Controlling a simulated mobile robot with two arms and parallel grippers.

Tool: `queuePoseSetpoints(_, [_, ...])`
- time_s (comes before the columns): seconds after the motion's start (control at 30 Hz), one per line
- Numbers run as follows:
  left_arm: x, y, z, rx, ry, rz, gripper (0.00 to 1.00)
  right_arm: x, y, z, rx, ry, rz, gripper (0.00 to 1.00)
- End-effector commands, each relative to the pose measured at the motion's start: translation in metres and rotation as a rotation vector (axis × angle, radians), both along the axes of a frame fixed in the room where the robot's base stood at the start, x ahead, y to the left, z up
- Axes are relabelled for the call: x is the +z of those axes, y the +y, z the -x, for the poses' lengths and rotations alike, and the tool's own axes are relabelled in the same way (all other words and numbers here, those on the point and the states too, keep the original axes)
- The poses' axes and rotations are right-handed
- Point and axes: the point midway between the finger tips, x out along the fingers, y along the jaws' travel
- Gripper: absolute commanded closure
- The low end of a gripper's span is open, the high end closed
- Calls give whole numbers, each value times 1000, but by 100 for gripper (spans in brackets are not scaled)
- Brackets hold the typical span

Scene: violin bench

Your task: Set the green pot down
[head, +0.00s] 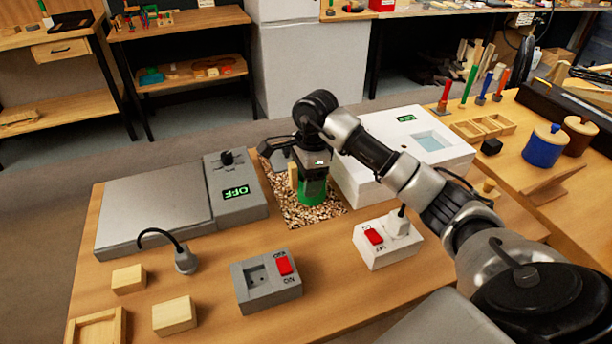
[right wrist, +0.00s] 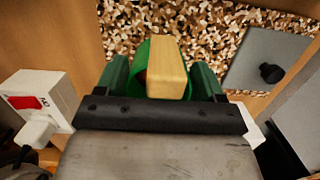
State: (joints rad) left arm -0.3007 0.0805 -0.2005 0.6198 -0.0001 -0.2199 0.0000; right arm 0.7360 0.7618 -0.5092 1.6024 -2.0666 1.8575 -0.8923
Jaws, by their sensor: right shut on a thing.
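The green pot (head: 312,191) is over the speckled cork-like mat (head: 325,217) in the middle of the bench. My right gripper (head: 311,168) reaches down from above and is shut on the pot. In the right wrist view the green pot (right wrist: 150,57) shows between the fingers of the gripper (right wrist: 160,78), partly hidden behind a pale wooden block-like piece (right wrist: 167,68). That piece also shows at the pot's left side in the head view. I cannot tell whether the pot's base touches the mat. My left gripper is not in view.
A grey hotplate-like unit (head: 155,212) reading OFF stands left of the mat. A white box (head: 400,150) stands close on the right. A grey switched socket (head: 266,282), a white one (head: 388,240) and wooden blocks (head: 174,315) are in front.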

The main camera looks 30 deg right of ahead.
Motion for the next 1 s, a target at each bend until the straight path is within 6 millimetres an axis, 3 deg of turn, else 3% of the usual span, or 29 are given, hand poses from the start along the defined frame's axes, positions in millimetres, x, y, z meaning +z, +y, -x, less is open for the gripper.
queuePoseSetpoints(0.03, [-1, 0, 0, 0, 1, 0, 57, -1, 0, 0, 0, 0, 0, 27])
queuePoseSetpoints(0.17, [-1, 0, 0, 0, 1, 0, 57, -1, 0, 0, 0, 0, 0, 7])
queuePoseSetpoints(0.57, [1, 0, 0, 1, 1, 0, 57, 9, -1, 0, 0, -2, 0, 6])
queuePoseSetpoints(1.0, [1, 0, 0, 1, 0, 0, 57, 96, -11, 2, 1, -4, 1, 6])
